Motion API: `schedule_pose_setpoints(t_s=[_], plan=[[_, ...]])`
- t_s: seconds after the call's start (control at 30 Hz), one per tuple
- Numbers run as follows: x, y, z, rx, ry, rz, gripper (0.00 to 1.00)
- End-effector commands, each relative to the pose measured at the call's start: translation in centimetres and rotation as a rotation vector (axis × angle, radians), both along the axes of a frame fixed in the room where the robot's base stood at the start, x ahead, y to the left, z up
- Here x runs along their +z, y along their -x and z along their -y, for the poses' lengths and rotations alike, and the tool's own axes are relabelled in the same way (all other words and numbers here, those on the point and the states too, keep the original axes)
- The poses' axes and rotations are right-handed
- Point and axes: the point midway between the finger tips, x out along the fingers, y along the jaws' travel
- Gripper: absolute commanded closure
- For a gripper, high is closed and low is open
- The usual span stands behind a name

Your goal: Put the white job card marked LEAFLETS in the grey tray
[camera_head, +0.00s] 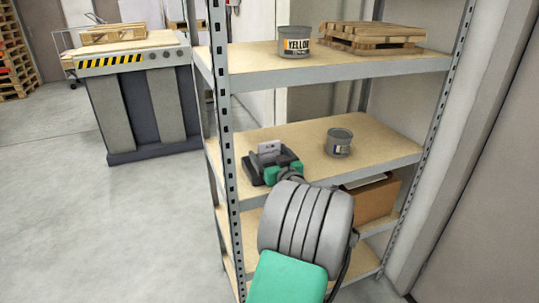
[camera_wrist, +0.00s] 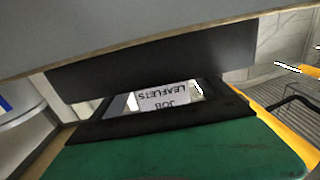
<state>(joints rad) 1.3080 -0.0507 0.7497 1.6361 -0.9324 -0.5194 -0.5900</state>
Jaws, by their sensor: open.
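The white job card (camera_head: 270,148) stands on the middle shelf at its left end, close to dark grey parts that I cannot clearly separate at this size. In the wrist view the card (camera_wrist: 165,96) reads JOB and LEAFLETS upside down, and it shows in the gap between two dark bars. My gripper (camera_head: 264,164), with green parts, is open at the card. Whether its fingers touch the card I cannot tell. I cannot make out the grey tray for certain in either view.
A grey tin (camera_head: 339,142) stands on the middle shelf (camera_head: 375,140), right of my gripper. The upper shelf (camera_head: 350,67) overhead holds a YELLOW tin (camera_head: 294,42) and a small pallet (camera_head: 372,37). A cardboard box (camera_head: 372,200) sits below. Perforated uprights flank the rack.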

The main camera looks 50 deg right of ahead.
Motion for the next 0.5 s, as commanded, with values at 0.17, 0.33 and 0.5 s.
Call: schedule_pose_setpoints(t_s=[0.17, 0.33, 0.5], plan=[[0.1, 0.0, 0.0, 0.000, 0.000, 0.000, 0.11], [0.2, 1.5, -0.7, -0.004, 0.001, -0.001, 0.11], [0.1, 5.3, -2.9, -0.007, 0.001, 0.001, 0.11]])
